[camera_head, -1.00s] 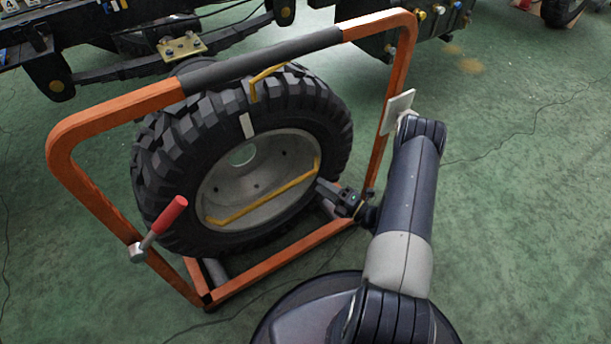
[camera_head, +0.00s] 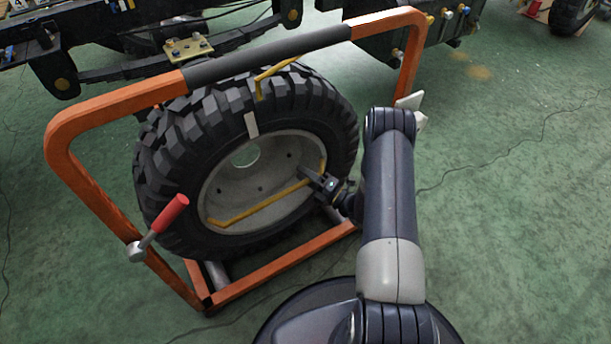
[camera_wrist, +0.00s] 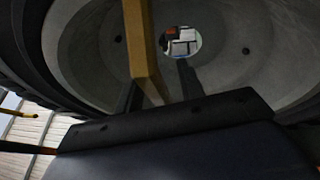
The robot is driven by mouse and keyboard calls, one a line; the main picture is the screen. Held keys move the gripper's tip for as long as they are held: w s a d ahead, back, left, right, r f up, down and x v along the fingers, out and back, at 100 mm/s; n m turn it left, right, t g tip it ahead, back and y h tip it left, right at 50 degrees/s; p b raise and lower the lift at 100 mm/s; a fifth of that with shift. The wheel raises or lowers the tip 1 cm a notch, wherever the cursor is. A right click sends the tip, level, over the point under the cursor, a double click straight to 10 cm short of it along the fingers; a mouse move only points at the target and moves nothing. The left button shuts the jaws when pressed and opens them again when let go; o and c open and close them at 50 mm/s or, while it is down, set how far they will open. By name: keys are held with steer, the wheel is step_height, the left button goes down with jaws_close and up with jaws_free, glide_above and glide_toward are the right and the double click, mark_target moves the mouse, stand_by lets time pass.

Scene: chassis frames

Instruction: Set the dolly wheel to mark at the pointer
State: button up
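The dolly wheel (camera_head: 176,158), a black knobby tyre on a grey rim, stands upright inside an orange dolly frame (camera_head: 92,190). A whitish mark (camera_head: 251,124) is on the upper sidewall. A yellow pointer (camera_head: 260,86) hangs from the frame's top bar; its tip is slightly above and right of the mark. A yellow bar (camera_head: 255,206) crosses the rim, sloping up to the right. My gripper (camera_head: 312,178) is at the bar's right part. In the wrist view the bar (camera_wrist: 143,45) passes between my open fingers (camera_wrist: 160,90), closer to the left one, with a gap on the right.
A red-handled lever (camera_head: 170,215) sticks out from the frame's left post. A white plate (camera_head: 411,101) is by the right post, behind my arm. A dark vehicle chassis (camera_head: 110,52) stands behind the dolly. Green floor (camera_head: 510,220) is free on the right, with thin cables lying on it.

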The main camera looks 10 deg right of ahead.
jaws_close()
steer(key=shift+f, duration=0.1)
steer(key=shift+f+m+b, duration=0.45)
steer(key=shift+m+b, duration=0.05)
steer(key=shift+b, duration=0.1)
steer(key=shift+o, duration=0.9)
jaws_free()
steer(key=shift+r, duration=0.1)
steer(key=shift+d, duration=0.1)
